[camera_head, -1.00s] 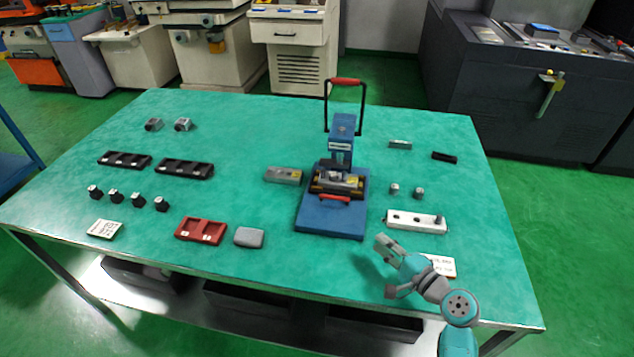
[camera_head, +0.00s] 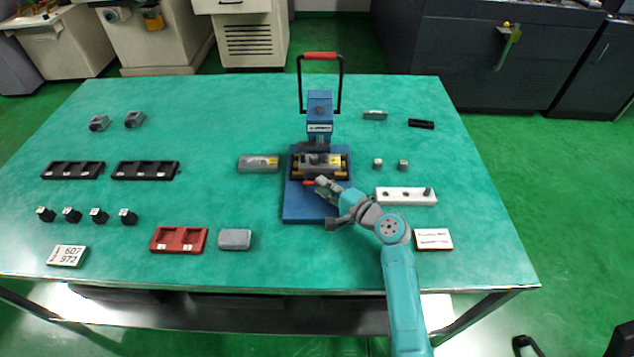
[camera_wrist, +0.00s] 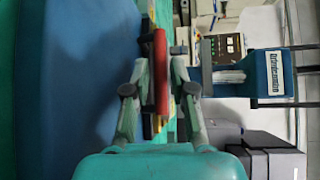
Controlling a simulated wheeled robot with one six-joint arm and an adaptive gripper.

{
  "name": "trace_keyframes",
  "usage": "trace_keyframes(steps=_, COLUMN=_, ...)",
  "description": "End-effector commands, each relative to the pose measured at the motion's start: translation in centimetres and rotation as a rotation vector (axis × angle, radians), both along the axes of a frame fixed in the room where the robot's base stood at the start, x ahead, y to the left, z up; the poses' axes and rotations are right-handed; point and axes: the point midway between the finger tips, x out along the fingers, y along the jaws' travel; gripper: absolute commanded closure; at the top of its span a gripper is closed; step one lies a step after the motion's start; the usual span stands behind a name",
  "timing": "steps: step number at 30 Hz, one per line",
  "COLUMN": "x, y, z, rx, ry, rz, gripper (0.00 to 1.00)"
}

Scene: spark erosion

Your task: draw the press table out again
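The blue press (camera_head: 319,105) stands upright on its blue base plate (camera_head: 300,209), with a red-topped lever (camera_head: 320,56) raised above it. Its press table, with a grey block and yellow parts (camera_head: 321,164), sits at the foot of the column. The red front handle (camera_head: 309,183) is partly hidden by my gripper (camera_head: 325,186) in the head view. In the wrist view the red handle (camera_wrist: 161,72) lies between the two fingers of my gripper (camera_wrist: 160,68). The fingers look open, with a narrow gap beside the handle.
A white holed block (camera_head: 405,196) and two small grey parts are at right. A red tray (camera_head: 179,240), a grey block (camera_head: 235,239) and black trays (camera_head: 146,170) are left. The front-middle of the green table is clear.

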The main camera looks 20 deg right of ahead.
Motion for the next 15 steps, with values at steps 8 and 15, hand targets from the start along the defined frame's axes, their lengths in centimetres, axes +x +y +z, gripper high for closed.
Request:
trace_keyframes(steps=8, x=2.3, y=1.2, z=-0.3, rx=-0.001, ry=0.0, rz=0.0, gripper=0.75)
trace_keyframes(steps=15, x=2.4, y=1.3, z=-0.4, rx=0.0, ry=0.0, rz=-0.001, gripper=0.75)
